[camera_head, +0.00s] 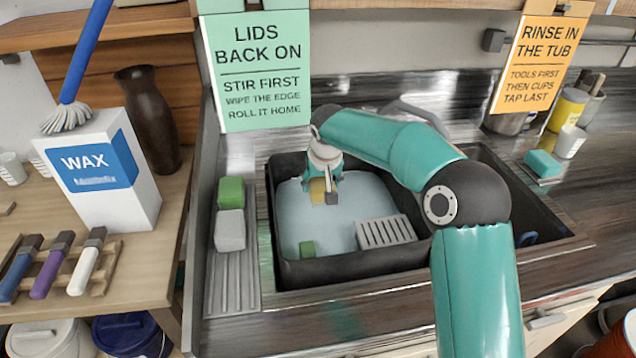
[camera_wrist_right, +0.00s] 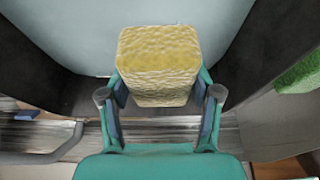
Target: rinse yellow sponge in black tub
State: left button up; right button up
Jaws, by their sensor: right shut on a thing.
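The yellow sponge (camera_head: 317,190) is held by my right gripper (camera_head: 326,193) over the black tub (camera_head: 355,267), inside its rim outline near the back left. In the right wrist view the yellow sponge (camera_wrist_right: 158,62) sits between the two fingers of my right gripper (camera_wrist_right: 160,112), which press on its sides. Pale blue-grey water (camera_head: 340,225) fills the tub. I cannot tell whether the sponge touches the water. My left gripper is not in view.
A green sponge (camera_head: 231,192) and a grey sponge (camera_head: 230,230) lie left of the tub on the ribbed drainboard (camera_head: 233,285). A wax box (camera_head: 100,170) stands left.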

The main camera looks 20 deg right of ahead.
jog(key=shift+r, duration=0.1)
notch_tip(320, 180, up, 8)
jog(key=p, duration=0.6)
jog(key=shift+f, duration=0.25)
jog(key=shift+f, duration=0.1)
